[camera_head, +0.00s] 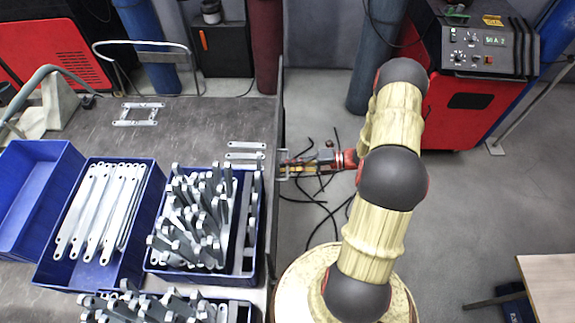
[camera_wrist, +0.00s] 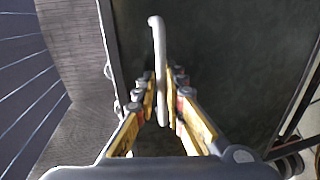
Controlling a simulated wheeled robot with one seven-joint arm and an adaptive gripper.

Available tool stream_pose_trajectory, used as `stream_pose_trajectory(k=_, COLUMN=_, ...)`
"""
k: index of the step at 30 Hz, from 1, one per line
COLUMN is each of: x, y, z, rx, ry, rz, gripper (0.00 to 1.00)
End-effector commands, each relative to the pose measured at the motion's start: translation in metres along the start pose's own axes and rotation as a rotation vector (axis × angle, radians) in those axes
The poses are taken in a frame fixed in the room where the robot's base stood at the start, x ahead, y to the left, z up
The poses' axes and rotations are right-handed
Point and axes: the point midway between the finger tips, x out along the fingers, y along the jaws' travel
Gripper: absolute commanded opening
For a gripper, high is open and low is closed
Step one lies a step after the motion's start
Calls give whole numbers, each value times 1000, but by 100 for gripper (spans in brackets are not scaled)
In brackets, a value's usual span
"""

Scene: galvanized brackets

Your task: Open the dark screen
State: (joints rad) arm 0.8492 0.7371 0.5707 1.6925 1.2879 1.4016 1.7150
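The dark screen (camera_head: 281,95) is seen nearly edge-on in the head view, a thin dark upright panel along the table's right edge. In the wrist view a dark flat surface (camera_wrist: 225,60) fills the middle and right, and I take it to be the screen's face. A pale bar handle (camera_wrist: 157,45) stands out in front of it. My gripper (camera_wrist: 161,90) has its yellow-padded fingers close on both sides of the handle and looks shut on it. In the head view my gripper (camera_head: 290,170) reaches left to the screen. The exact finger contact is hard to see.
The grey table (camera_head: 120,145) left of the screen holds blue bins (camera_head: 150,225) of metal brackets. A red machine (camera_head: 465,105) stands at the back right. Black cables (camera_head: 322,200) lie on the floor below my gripper. Open floor (camera_head: 480,210) is at the right.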

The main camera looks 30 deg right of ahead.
Motion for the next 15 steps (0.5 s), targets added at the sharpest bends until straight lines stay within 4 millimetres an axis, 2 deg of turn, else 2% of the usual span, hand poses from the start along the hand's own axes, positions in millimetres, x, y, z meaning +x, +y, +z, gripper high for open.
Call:
stream_pose_trajectory(k=7, x=-1, y=3, z=2, rx=-5, ry=-3, rz=0, gripper=23)
stream_pose_trajectory(k=15, x=-1, y=1, z=2, rx=-4, ry=-2, rz=-1, gripper=24)
